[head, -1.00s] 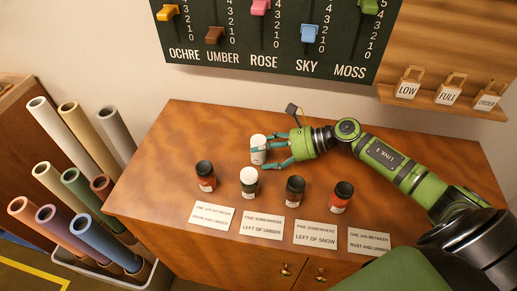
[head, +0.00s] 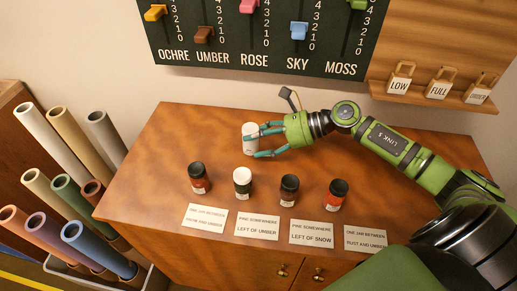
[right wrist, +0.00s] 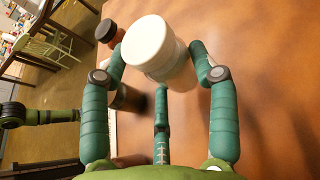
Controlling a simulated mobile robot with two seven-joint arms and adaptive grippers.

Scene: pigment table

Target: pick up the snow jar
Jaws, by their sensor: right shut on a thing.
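The snow jar, a white jar with a white lid (head: 250,138), is held between the teal fingers of my right gripper (head: 265,140) over the back middle of the wooden cabinet top. In the right wrist view the white jar (right wrist: 158,52) is between the fingers of my right gripper (right wrist: 160,75), lid toward the camera. I cannot tell for sure whether its base is clear of the wood. My left gripper is not in view.
A row of jars stands in front: a dark-lidded red jar (head: 199,178), a white-lidded dark green jar (head: 242,182), a dark-lidded brown jar (head: 289,190) and a black-lidded red jar (head: 336,195). Several cards (head: 257,226) lie before them. Paper rolls (head: 75,142) stand left.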

